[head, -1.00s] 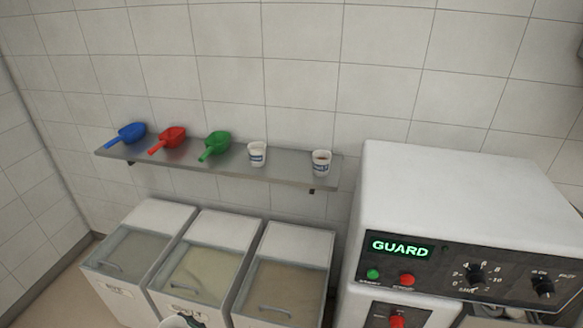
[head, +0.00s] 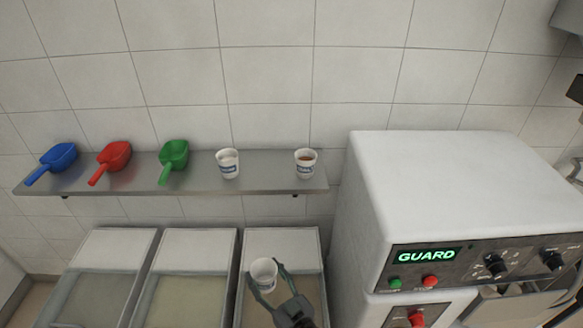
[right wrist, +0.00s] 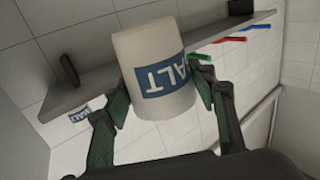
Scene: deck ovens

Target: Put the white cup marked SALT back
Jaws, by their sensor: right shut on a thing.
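My right gripper (head: 268,281) is shut on a white cup (head: 263,272), held above the right-hand bin and below the shelf. In the head view the cup looks roughly upright with its rim showing. In the right wrist view the same cup (right wrist: 155,75) sits between the fingers (right wrist: 160,100), with part of a blue SALT label upside down in the picture. A steel wall shelf (head: 120,187) carries two other white cups with blue labels, one left (head: 228,165) and one right (head: 306,165). My left gripper is out of view.
Blue (head: 52,163), red (head: 111,161) and green (head: 173,160) scoops lie on the shelf's left part. Several lidded bins (head: 185,240) stand below it. A white machine (head: 450,190) with a GUARD display stands at the right. Bare shelf shows between the two cups.

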